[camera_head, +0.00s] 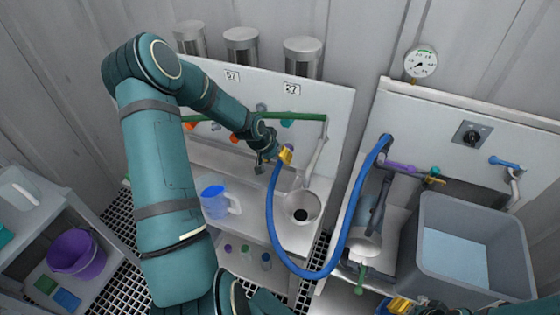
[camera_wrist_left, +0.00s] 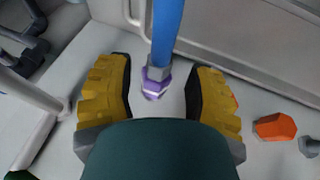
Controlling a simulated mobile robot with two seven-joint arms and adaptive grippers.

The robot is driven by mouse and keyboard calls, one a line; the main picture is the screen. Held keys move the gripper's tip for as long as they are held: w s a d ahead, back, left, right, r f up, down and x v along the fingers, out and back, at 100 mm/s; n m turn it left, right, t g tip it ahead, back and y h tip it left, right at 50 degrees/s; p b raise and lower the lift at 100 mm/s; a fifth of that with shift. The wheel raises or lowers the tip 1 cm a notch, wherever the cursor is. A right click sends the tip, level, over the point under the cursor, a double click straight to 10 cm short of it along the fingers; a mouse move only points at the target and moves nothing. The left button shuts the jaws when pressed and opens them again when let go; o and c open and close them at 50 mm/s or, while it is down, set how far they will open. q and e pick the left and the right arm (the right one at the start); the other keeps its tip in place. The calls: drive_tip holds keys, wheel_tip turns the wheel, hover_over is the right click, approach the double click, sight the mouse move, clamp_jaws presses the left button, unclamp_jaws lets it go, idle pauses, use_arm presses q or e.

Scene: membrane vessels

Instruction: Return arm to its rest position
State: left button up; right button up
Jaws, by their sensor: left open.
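My left arm reaches across the head view from the left, bent at the elbow. Its gripper (camera_head: 284,156) with yellow fingers is at the panel above the white bench. In the left wrist view the gripper (camera_wrist_left: 160,90) is open, with a finger on either side of a blue hose (camera_wrist_left: 166,35) that ends in a purple fitting (camera_wrist_left: 154,82). There is a gap on both sides of the hose. In the head view the blue hose (camera_head: 273,222) loops down and up to the right panel. A yellow part of my right gripper (camera_head: 399,304) shows at the bottom edge; its fingertips are unclear.
A blue-filled jug (camera_head: 216,202) and a steel funnel (camera_head: 302,207) are on the bench near the arm. A grey tub (camera_head: 470,245) stands at right. A shelf with a purple bucket (camera_head: 77,254) is at left. An orange knob (camera_wrist_left: 275,127) is right of the fingers.

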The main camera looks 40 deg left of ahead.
use_arm(q)
drive_tip(key=d+v, duration=0.1)
drive_tip(key=v, duration=0.7)
drive_tip(key=shift+s+a+r, duration=0.15)
drive_tip(key=shift+a+r, duration=0.15)
drive_tip(key=shift+a, duration=0.2)
